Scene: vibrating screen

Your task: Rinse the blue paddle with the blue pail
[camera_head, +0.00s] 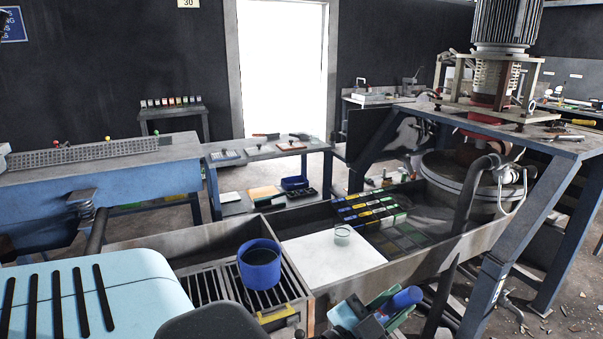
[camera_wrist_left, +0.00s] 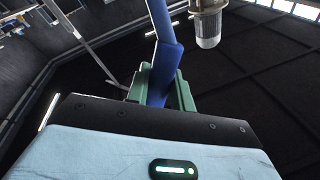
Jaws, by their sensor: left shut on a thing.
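The blue pail (camera_head: 260,266) stands upright on a slatted metal grate inside the long trough. Its inside looks dark, and I cannot tell for sure whether there is liquid in it. My left gripper (camera_head: 374,309), with green fingers, is at the bottom centre, to the right of the pail and apart from it. It is shut on the blue paddle (camera_head: 401,301), whose near end shows between the fingers. In the left wrist view the paddle (camera_wrist_left: 163,60) extends up and away from the green fingers (camera_wrist_left: 160,88). My right gripper is in neither view.
A white board (camera_head: 325,260) with a glass beaker (camera_head: 343,234) lies right of the pail. A yellow-handled item (camera_head: 276,314) is at the grate's front. A blue steel frame post (camera_head: 487,290) stands to the right.

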